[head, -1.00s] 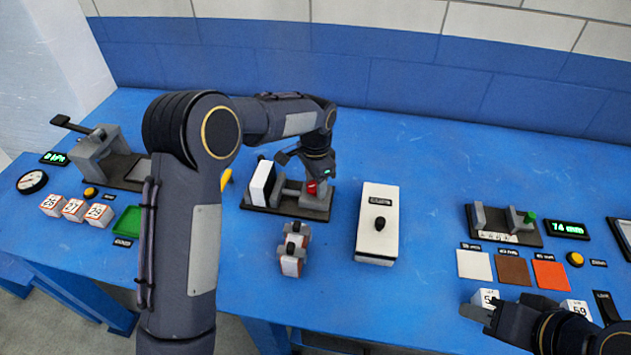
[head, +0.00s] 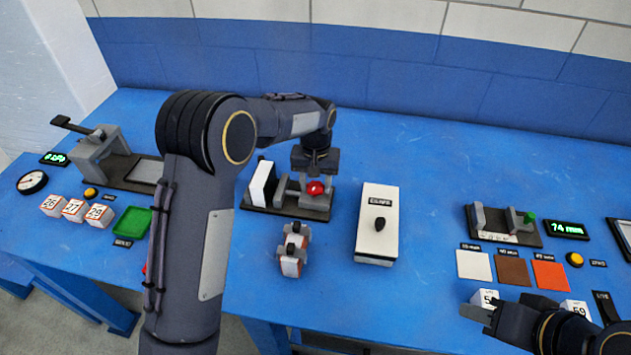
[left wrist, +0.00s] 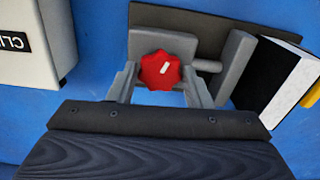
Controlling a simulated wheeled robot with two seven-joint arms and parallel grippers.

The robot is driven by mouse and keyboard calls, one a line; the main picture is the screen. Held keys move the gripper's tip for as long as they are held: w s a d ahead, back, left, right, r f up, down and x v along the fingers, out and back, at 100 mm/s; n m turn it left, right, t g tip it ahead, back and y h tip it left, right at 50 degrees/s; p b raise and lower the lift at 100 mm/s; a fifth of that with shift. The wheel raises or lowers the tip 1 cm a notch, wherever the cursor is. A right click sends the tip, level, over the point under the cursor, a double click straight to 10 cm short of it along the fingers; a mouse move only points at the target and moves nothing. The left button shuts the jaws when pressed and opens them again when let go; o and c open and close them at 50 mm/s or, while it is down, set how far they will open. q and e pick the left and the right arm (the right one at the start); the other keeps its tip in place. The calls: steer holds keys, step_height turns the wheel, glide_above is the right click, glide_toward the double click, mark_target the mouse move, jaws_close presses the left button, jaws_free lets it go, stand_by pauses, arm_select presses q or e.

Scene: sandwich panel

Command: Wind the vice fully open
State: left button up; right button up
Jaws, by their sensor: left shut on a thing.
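The vice stands mid-table on a dark base plate (head: 255,207). Its red lobed knob (head: 315,188) with a white mark is at the right end; it also shows in the left wrist view (left wrist: 160,70). My left gripper (head: 317,180) points down over the knob, one finger on each side, and is shut on it. A grey jaw plate (left wrist: 235,66) sits on the rod left of the knob in the head view. A white and black block (head: 262,183) stands against that plate's far side. My right gripper (head: 482,312) is at the lower right; its opening is unclear.
A white box with a black knob (head: 378,222) stands right of the vice. A press (head: 100,150) is at the left, a measuring fixture (head: 503,225) at the right. The table behind the vice is clear.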

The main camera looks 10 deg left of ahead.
mark_target(315, 186)
arm_select(q)
steer(key=shift+r+n, duration=0.1)
steer(key=shift+n, duration=1.8)
steer(key=o, duration=1)
step_height(315, 186, up, 7)
steer(key=shift+r, duration=0.35)
